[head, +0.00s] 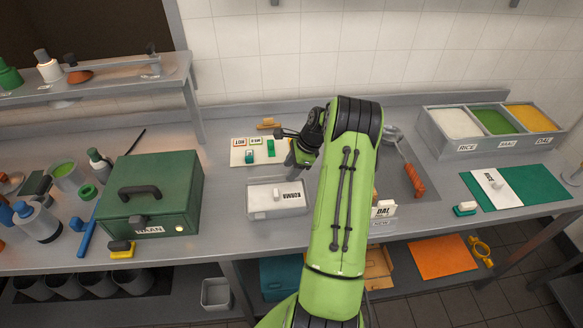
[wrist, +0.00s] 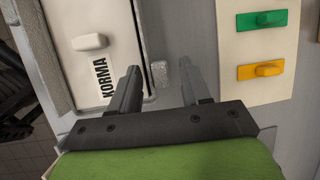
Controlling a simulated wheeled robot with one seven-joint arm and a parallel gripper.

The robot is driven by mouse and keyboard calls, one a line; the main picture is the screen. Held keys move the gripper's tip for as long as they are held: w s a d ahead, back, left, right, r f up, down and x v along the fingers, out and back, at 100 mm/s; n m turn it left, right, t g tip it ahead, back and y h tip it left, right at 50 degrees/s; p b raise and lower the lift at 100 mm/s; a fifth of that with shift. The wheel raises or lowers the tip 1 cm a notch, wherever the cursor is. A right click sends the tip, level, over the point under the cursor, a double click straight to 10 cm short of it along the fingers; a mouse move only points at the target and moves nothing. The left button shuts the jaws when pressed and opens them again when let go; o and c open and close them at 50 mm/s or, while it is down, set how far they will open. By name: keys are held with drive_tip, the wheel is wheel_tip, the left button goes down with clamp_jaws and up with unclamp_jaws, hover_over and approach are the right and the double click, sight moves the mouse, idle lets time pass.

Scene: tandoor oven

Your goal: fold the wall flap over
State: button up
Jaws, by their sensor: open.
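No part is plainly marked as the wall flap, and I cannot tell which piece it is. The white KORMA lid (head: 262,203) lies flat on its grey tray in the middle of the counter; it also shows at the left of the wrist view (wrist: 85,65), with a small white knob. My gripper (wrist: 157,84) is open and empty, its fingers beside the lid's edge. A small grey block (wrist: 160,72) shows between the fingers, and I cannot tell whether they touch it. A white board with coloured tabs (head: 240,154) lies behind the tray.
A green NAAN box (head: 152,193) stands left. A white RICE panel (head: 497,188) lies on a green mat (head: 538,185) at right. Food bins (head: 492,142) stand behind it. An orange-handled tool (head: 413,182) lies right of my arm. The tiled wall rises behind the counter.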

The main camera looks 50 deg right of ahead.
sight(293, 186)
clamp_jaws()
drive_tip(key=shift+s+a+b, duration=0.1)
drive_tip(key=shift+b, duration=0.45)
idle(0.3)
drive_tip(key=t+h+b, duration=0.1)
drive_tip(key=b, duration=0.1)
drive_tip(key=s+t+b, duration=0.1)
drive_tip(key=b, duration=0.1)
drive_tip(key=shift+a+f+n+h, duration=0.25)
drive_tip(key=shift+a+n+h, duration=0.05)
drive_tip(key=shift+a+h, duration=0.1)
drive_tip(key=t+b, duration=0.1)
drive_tip(key=b, duration=0.1)
drive_tip(key=t+h+b, duration=0.1)
drive_tip(key=b, duration=0.2)
drive_tip(key=s+t+h+b, duration=0.1)
drive_tip(key=b, duration=0.2)
drive_tip(key=shift+a+f+n, duration=0.3)
drive_tip(key=shift+a+n, duration=0.1)
drive_tip(key=b, duration=0.1)
drive_tip(key=t+h+b, duration=0.1)
drive_tip(key=b, duration=0.1)
drive_tip(key=shift+s+a+t+b, duration=0.2)
drive_tip(key=shift+s+t+b, duration=0.05)
drive_tip(key=shift+t+b, duration=0.05)
drive_tip(key=shift+r, duration=0.1)
drive_tip(key=shift+r+n+b, duration=0.15)
drive_tip(key=shift+n+b, duration=0.15)
